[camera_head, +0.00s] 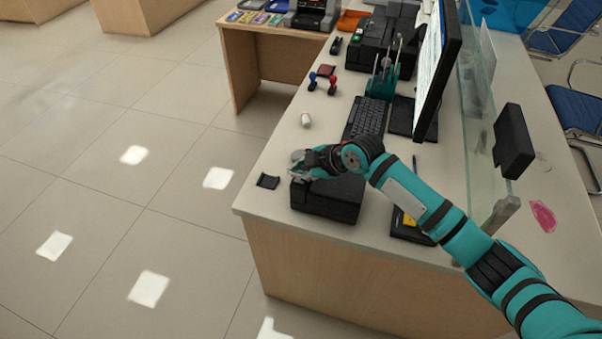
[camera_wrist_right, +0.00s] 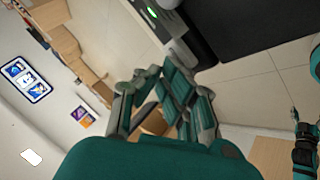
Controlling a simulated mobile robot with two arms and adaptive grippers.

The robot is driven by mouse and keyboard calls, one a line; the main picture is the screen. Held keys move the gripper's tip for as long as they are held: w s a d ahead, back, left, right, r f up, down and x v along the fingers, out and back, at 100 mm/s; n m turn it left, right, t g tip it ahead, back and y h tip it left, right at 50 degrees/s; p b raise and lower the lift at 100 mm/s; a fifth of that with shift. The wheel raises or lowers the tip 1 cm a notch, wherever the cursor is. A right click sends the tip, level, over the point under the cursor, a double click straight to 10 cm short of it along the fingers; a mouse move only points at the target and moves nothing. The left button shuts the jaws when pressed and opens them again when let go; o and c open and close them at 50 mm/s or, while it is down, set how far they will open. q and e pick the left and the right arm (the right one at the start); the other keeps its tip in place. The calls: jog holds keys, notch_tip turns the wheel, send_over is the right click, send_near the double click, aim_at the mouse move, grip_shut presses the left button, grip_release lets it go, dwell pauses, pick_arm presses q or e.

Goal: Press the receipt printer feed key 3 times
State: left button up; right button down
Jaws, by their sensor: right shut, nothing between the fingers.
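The receipt printer looks to be the black box (camera_head: 328,200) near the front left corner of the counter. My right gripper (camera_head: 298,168) is shut and empty, at the printer's far left edge. The arm and gripper hide part of the printer's top. In the right wrist view, the gripper's fingers (camera_wrist_right: 150,88) are close to a dark device with a pale panel and a small green light (camera_wrist_right: 152,12), which seems to be the printer. The feed key cannot be made out clearly, and I cannot tell whether the fingers touch it.
A small black pad (camera_head: 268,181) lies left of the printer. A white cylinder (camera_head: 306,120), red and blue stamps (camera_head: 322,82), a keyboard (camera_head: 367,118) and a monitor (camera_head: 432,75) stand farther back. A glass screen (camera_head: 478,130) runs along the right.

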jog(key=shift+r, duration=0.55)
jog(key=shift+r+p, duration=2.25)
jog(key=shift+r, duration=0.25)
notch_tip(320, 180, up, 4)
jog(key=p, duration=0.4)
jog(key=shift+f+p, duration=0.1)
jog(key=shift+p, duration=0.25)
